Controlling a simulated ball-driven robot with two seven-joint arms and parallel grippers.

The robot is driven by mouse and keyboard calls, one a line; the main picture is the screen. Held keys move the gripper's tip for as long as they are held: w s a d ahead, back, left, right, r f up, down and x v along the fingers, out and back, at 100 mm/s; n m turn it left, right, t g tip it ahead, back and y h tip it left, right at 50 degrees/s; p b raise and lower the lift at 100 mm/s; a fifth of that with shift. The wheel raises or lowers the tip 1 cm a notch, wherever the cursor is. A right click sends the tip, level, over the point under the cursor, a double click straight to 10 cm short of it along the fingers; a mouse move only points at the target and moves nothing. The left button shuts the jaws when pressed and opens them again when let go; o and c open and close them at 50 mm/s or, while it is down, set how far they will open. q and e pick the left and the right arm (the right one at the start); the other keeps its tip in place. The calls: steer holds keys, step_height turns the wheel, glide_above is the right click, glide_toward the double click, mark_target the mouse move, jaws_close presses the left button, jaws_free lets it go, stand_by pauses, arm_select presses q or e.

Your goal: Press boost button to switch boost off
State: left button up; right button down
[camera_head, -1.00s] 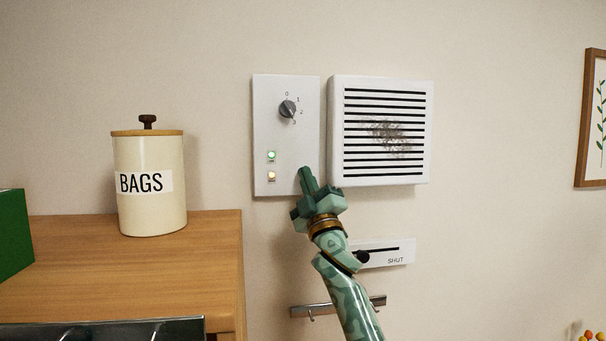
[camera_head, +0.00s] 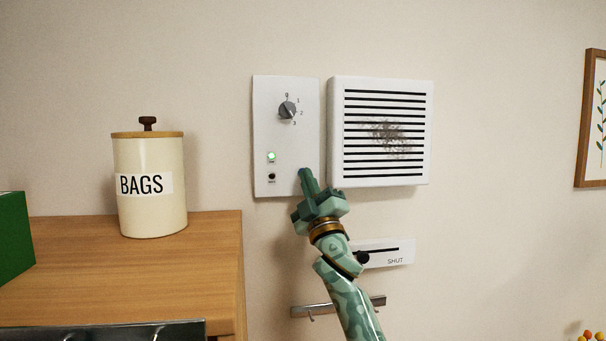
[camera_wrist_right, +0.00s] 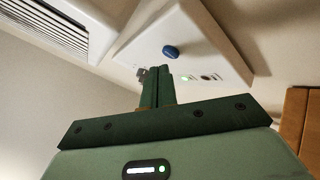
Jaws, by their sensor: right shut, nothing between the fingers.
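The white control panel (camera_head: 264,136) is on the wall. It has a grey dial (camera_head: 287,110) marked 0 to 3, a lit green lamp (camera_head: 271,156) and a dark lower lamp (camera_head: 271,176). A blue button (camera_wrist_right: 170,52) shows on the panel in the right wrist view; in the head view my fingers mostly hide it. My right gripper (camera_head: 306,175) is shut and empty, its fingertips at the panel's lower right. In the wrist view the fingertips (camera_wrist_right: 160,72) are close by the button; I cannot tell whether they touch it. My left gripper is out of view.
A white vent grille (camera_head: 384,132) with a dark smudge is right of the panel. A slider plate marked SHUT (camera_head: 395,253) and a hook rail (camera_head: 335,307) are below. A BAGS canister (camera_head: 150,205) stands on a wooden cabinet (camera_head: 130,275) at left. A framed picture (camera_head: 592,120) hangs at right.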

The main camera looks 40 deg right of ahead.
steer(key=shift+s+a+p, duration=0.4)
steer(key=shift+s+a, duration=0.05)
steer(key=shift+s, duration=0.4)
steer(key=shift+s+a+p, duration=0.4)
steer(key=shift+s+a, duration=0.1)
steer(key=shift+s, duration=0.35)
steer(key=shift+s+a+p, duration=0.4)
steer(key=shift+s+a, duration=0.05)
steer(key=shift+s, duration=0.4)
